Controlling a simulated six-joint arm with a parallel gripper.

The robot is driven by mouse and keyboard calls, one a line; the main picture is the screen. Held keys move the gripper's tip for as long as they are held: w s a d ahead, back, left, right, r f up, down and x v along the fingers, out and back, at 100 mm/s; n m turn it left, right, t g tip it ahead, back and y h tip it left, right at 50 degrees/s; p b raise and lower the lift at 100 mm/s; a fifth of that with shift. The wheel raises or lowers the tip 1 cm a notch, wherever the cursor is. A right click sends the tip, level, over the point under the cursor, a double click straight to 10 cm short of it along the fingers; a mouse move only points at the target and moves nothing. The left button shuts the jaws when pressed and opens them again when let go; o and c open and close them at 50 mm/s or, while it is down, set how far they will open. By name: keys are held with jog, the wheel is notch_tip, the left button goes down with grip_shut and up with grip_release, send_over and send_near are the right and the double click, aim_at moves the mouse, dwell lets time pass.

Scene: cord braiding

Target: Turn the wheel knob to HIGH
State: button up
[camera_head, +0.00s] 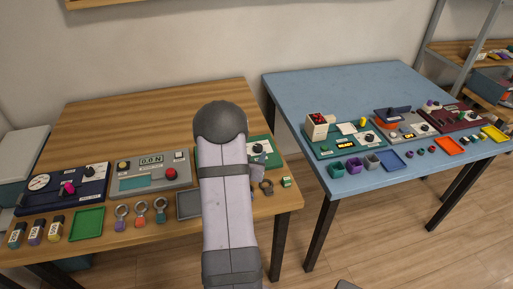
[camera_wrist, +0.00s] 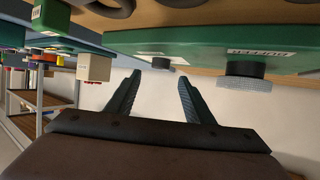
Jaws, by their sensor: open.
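A green panel (camera_head: 271,148) stands at the right end of the wooden table, partly hidden behind my arm. A black knob on a white plate shows on it (camera_head: 257,148). In the wrist view the panel (camera_wrist: 190,42) appears upside down across the top. Which is the wheel knob, I cannot tell.
A grey panel (camera_head: 140,184) with a red button and a blue panel (camera_head: 92,177) with a dial stand left. Ring-ended tools (camera_head: 140,208), a green tray (camera_head: 87,224) and small bottles lie in front. A blue table (camera_head: 335,82) with more panels stands right.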

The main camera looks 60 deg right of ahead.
aim_at(257, 147)
jog(key=shift+p+x, duration=0.75)
jog(key=shift+x, duration=2.8)
jog(key=shift+w, duration=0.1)
jog(key=c, duration=1)
